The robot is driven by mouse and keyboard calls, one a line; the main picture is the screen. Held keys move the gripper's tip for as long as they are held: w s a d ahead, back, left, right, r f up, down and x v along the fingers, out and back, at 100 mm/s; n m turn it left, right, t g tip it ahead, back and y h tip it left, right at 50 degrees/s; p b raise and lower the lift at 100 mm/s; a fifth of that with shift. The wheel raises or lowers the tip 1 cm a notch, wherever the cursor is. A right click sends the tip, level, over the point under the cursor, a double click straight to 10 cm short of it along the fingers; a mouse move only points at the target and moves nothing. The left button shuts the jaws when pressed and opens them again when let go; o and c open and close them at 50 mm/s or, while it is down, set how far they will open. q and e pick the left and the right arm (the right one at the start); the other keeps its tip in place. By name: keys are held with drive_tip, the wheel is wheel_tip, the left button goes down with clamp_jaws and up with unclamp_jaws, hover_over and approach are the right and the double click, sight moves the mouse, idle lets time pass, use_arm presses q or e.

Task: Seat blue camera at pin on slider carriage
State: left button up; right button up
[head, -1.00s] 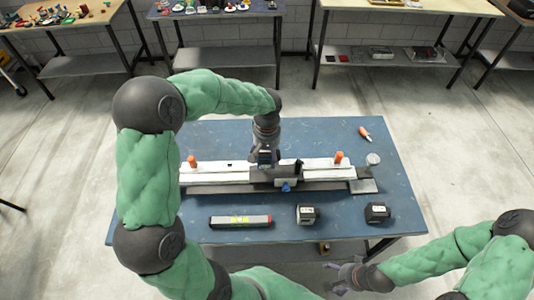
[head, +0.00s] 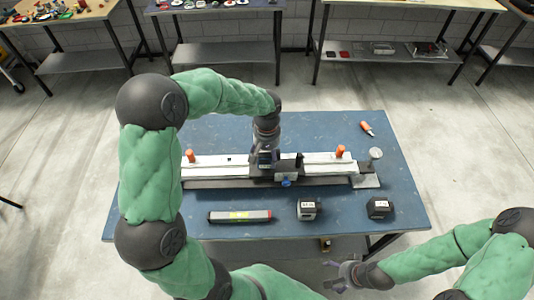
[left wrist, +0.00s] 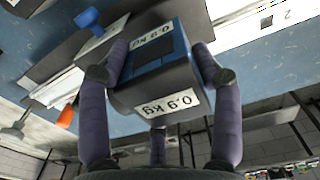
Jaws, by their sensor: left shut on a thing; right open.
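My left gripper (head: 266,157) is shut on the blue camera (left wrist: 158,58), a dark boxy body with a blue face and white "0.9 kg" labels. In the head view the gripper and wrist mostly hide it. The gripper is over the middle of the slider, at the slider carriage (head: 288,166), a dark block with a blue knob (head: 287,182). The knob also shows in the left wrist view (left wrist: 88,19). The pin is hidden, and I cannot tell whether the camera touches the carriage. My right gripper (head: 342,274) is open and empty, off the table's front edge.
The white slider rail (head: 212,171) has orange-topped posts (head: 190,156) (head: 340,151) along it. A round-topped post (head: 376,153) stands at its right end. An orange-handled tool (head: 367,128) lies behind.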

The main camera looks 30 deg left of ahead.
sight(267, 160)
use_arm(q)
drive_tip(key=shift+w+f+b, duration=0.1)
drive_tip(key=shift+f+b, duration=0.85)
drive_tip(key=shift+f, duration=0.45)
drive_tip(key=o, duration=1)
drive_tip(key=shift+o, duration=0.2)
drive_tip(key=shift+f, duration=0.1)
drive_tip(key=shift+f, duration=0.1)
wheel_tip(267, 160, up, 12)
drive_tip(key=shift+r, duration=0.1)
